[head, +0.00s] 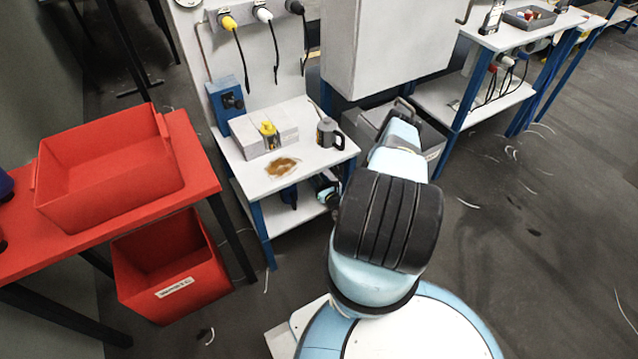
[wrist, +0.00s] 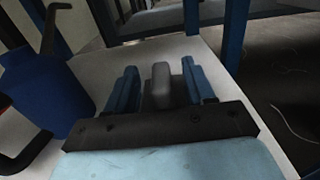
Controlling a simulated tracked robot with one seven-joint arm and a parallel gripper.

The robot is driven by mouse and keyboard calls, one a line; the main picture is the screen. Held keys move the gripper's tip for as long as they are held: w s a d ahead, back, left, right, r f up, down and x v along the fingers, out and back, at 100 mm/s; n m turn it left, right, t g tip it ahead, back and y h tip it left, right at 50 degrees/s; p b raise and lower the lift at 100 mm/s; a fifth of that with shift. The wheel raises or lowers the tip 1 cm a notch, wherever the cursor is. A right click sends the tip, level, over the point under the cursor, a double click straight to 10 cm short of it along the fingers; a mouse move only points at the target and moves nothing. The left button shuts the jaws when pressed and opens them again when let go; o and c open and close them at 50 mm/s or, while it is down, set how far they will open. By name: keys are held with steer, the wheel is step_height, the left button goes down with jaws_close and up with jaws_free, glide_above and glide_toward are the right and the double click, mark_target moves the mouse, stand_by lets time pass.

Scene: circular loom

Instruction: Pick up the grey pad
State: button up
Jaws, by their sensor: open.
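The grey pad (wrist: 161,84) shows in the wrist view as a small rounded grey block on a light shelf surface. My gripper (wrist: 160,86) is open, with one blue finger on each side of the pad in the picture. A gap shows between the pad and each finger. I cannot tell how deep the pad sits between them. In the head view my gripper (head: 327,188) is partly seen at the lower shelf (head: 262,233) of the small white bench. I cannot make out the pad in the head view.
A blue container (wrist: 45,95) stands close left of my gripper. The bench top (head: 252,178) above holds a grey jug (head: 328,134), a yellow-topped item (head: 268,130) and a brown spill (head: 282,167). Blue legs bound the shelf. Red bins (head: 110,168) stand at left; floor at right is open.

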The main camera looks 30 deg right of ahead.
steer(key=shift+w, duration=0.6)
jaws_close()
